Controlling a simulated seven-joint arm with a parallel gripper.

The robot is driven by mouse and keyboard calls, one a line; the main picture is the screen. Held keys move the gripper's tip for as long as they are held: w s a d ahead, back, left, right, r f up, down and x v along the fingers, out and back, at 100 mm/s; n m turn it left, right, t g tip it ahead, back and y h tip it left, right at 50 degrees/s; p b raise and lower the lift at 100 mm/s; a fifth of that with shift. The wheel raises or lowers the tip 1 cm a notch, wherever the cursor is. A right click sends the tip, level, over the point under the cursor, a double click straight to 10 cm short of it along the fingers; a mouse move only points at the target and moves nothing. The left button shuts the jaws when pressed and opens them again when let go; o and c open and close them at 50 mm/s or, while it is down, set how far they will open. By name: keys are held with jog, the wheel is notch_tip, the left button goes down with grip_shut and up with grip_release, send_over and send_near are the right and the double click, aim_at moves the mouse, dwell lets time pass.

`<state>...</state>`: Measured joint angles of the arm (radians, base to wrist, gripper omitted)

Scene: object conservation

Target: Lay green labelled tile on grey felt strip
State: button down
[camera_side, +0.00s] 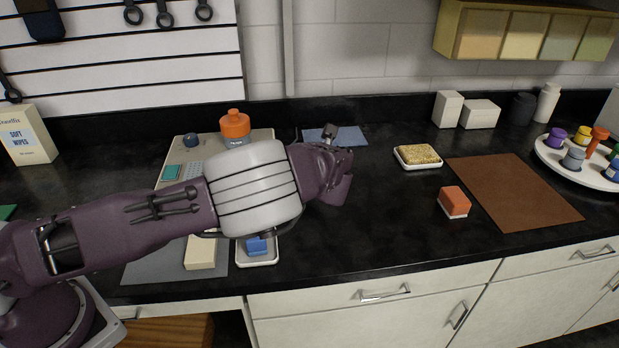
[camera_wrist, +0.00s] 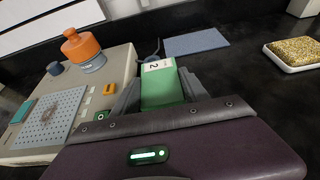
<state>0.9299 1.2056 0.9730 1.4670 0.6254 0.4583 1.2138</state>
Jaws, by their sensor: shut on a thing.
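My gripper (camera_wrist: 160,88) is shut on a green tile (camera_wrist: 161,93) with a white label (camera_wrist: 157,65) marked "2", seen in the wrist view between the two grey fingers. In the side view my own arm and hand hide the tile and fingers. A flat grey sheet (camera_side: 148,268), which looks like the felt strip, lies at the front left of the counter, partly behind my arm. A cream block (camera_side: 200,254) stands on its right part.
A pale instrument with an orange-capped bottle (camera_side: 235,125) stands behind my arm. A blue cloth (camera_side: 345,136) lies at the back. A white dish holds a yellow sponge (camera_side: 418,154). An orange block (camera_side: 454,200) sits by a brown mat (camera_side: 515,192). The counter's front middle is clear.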

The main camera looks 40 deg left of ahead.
jog(key=shift+r, duration=1.35)
notch_tip(320, 180, up, 5)
jog(key=shift+f, duration=0.2)
jog(key=s+a+f+n+g, duration=0.1)
jog(key=s, duration=0.1)
jog(key=s+a+n+y, duration=0.1)
jog(key=s, duration=0.2)
jog(key=s+a+f+g, duration=0.1)
jog(key=s+a, duration=0.1)
jog(key=s, duration=0.1)
jog(key=shift+f+n+g+y, duration=0.3)
jog(key=shift+f+n+y, duration=0.05)
jog(key=shift+n+y, duration=0.05)
jog(key=s+a+f+n+g+y, duration=0.1)
jog(key=s+a+n+g+y, duration=0.2)
jog(key=s, duration=0.9)
notch_tip(320, 180, up, 4)
jog(key=n+g, duration=0.3)
jog(key=g, duration=0.1)
send_over(158, 260)
jog(key=shift+h, duration=0.5)
notch_tip(158, 260, down, 15)
jog(key=shift+d+f, duration=0.1)
jog(key=shift+f, duration=0.05)
